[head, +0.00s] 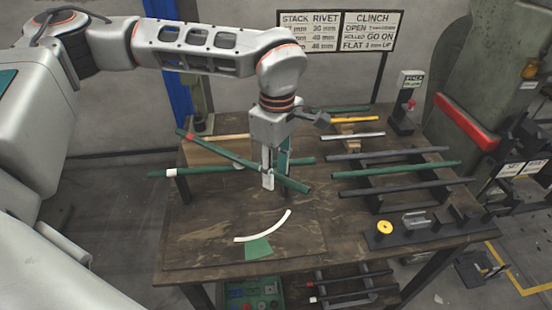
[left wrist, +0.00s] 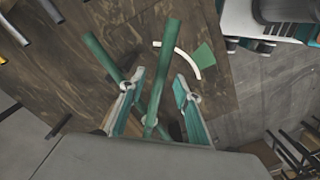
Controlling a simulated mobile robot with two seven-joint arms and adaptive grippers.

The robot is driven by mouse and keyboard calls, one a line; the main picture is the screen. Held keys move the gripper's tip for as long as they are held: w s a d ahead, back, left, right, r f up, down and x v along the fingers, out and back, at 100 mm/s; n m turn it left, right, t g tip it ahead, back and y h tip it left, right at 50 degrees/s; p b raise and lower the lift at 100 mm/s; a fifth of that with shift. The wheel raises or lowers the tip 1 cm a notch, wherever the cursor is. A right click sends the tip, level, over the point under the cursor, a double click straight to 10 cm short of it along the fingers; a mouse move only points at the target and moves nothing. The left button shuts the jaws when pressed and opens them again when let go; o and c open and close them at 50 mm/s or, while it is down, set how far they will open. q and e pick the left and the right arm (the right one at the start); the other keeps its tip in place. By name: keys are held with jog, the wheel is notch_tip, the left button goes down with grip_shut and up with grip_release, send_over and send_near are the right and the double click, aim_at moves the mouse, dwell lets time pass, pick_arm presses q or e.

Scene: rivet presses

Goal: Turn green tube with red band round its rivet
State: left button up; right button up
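The green tube with a red band (head: 219,150) slopes from upper left to lower right over the bench, its red band near the upper left end. It crosses a second green tube with a white band (head: 207,169) near the middle; the rivet at the crossing is too small to make out. My left gripper (head: 276,181) points down over the right half of the red-banded tube. In the left wrist view the gripper (left wrist: 160,76) is open, with a green tube (left wrist: 158,85) between its fingers and gaps showing beside it. The red band is hidden there. My right gripper is not in view.
A white curved strip (head: 265,229) and green patch (head: 258,249) mark the bench (head: 200,240) in front. A sign (head: 340,32) stands behind. The bench front is mostly clear.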

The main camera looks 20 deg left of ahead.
pick_arm(q)
jog(key=shift+f, duration=0.25)
grip_shut()
jog(key=shift+s+a+r+m+p, duration=0.1)
jog(key=shift+s+r+m+p, duration=0.05)
jog(key=shift+s+m+p, duration=0.35)
jog(key=shift+s+a+m+p, duration=0.15)
jog(key=shift+s+m+p, duration=0.15)
jog(key=shift+s+m, duration=0.15)
jog(key=shift+w, duration=0.1)
